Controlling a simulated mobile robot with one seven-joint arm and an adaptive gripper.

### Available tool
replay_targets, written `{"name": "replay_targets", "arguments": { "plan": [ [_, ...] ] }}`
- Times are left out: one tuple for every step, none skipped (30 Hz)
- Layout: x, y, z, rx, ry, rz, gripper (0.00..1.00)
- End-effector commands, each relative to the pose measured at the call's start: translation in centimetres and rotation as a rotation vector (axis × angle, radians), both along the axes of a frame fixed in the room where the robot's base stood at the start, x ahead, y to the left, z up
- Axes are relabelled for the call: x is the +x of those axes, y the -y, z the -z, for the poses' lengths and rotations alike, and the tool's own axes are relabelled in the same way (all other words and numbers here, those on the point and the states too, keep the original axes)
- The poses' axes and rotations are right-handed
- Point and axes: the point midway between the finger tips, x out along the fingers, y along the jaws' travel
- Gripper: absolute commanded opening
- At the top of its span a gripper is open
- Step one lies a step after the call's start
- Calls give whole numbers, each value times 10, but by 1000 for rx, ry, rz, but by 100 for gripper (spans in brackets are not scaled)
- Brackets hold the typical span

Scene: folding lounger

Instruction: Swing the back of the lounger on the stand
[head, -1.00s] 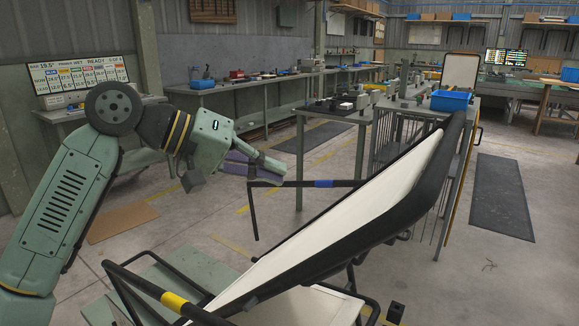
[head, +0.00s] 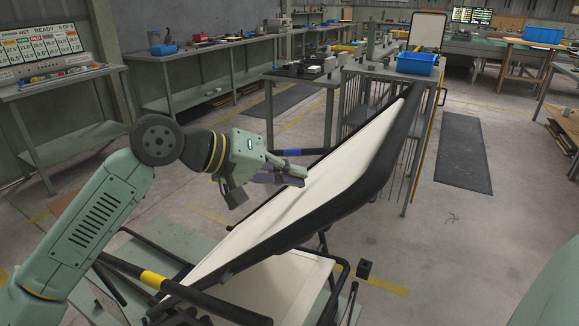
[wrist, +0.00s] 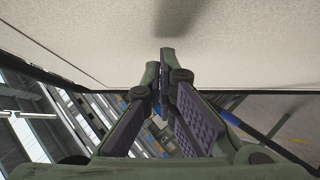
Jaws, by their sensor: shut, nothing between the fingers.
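The lounger's back (head: 335,165) is a pale panel in a thick black frame, tilted up toward the upper right in the head view. Its pale seat (head: 285,285) lies below. The lounger rests on a green-grey stand (head: 175,240), partly hidden by my arm. My gripper (head: 303,174) is shut and empty, its tips at the near left face of the back. In the wrist view the fingertips (wrist: 165,62) are close together just under the pale back panel (wrist: 230,30), which fills the top. I cannot tell whether they touch it.
One armrest has a yellow band (head: 153,280); the other has a blue band (head: 291,152), close behind my gripper. A workbench with a blue bin (head: 417,63) stands behind the back's upper end. Open floor and a dark mat (head: 462,150) lie to the right.

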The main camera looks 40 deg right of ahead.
Motion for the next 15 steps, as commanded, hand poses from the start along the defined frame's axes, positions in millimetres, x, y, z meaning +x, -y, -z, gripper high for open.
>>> {"name": "replay_targets", "arguments": {
  "plan": [
    [0,0,0,0,0,0,0],
    [0,0,0,0,0,0,0],
    [0,0,1,1,1,0,0],
    [-1,0,2,2,2,1,0],
    [-2,1,4,3,5,1,0],
    [-5,2,7,5,11,2,0],
    [-7,3,11,9,17,3,0],
    [-10,5,15,13,25,3,0],
    [-15,7,21,17,36,5,0],
    [-19,9,25,22,44,5,0],
    [-23,10,30,26,54,5,0],
    [-29,13,35,32,66,6,0],
    [-33,14,39,35,76,5,0],
    [-37,16,43,39,86,4,0],
    [-43,18,48,44,98,5,0]
  ]
}}
